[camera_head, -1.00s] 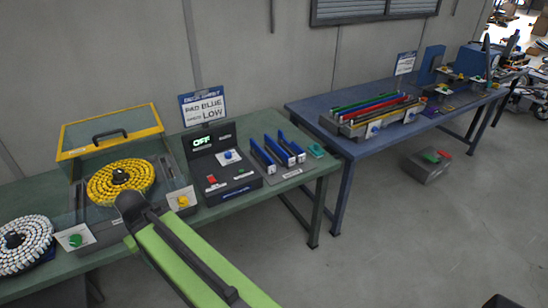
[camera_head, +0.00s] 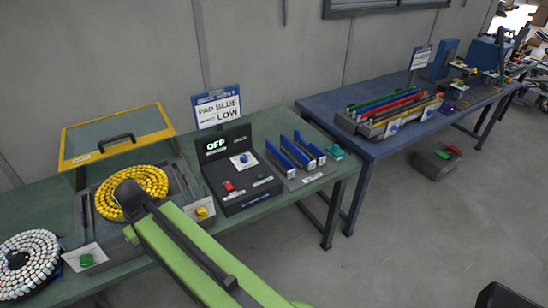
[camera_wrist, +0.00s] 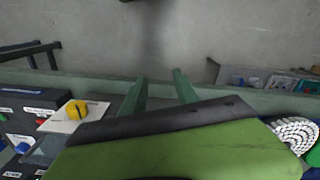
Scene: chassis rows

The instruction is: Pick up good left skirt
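I cannot tell surely which part is the good left skirt. A rack (camera_head: 368,130) on the blue table holds several long bars in green, red, blue and black, lying side by side; the red bar (camera_head: 396,104) is near the middle. They look like possible skirts. My arm's green link reaches over the green table near the yellow coil, far to the left of that rack. It also fills the lower part of the wrist view.
The green table (camera_head: 140,265) carries a yellow coil (camera_head: 132,190), a white coil (camera_head: 28,262), a black control box (camera_head: 240,178) reading OFF and several blue pieces (camera_head: 297,150). The blue table (camera_head: 320,105) stands right. A grey box (camera_head: 436,164) lies on the floor. Open floor lies in front.

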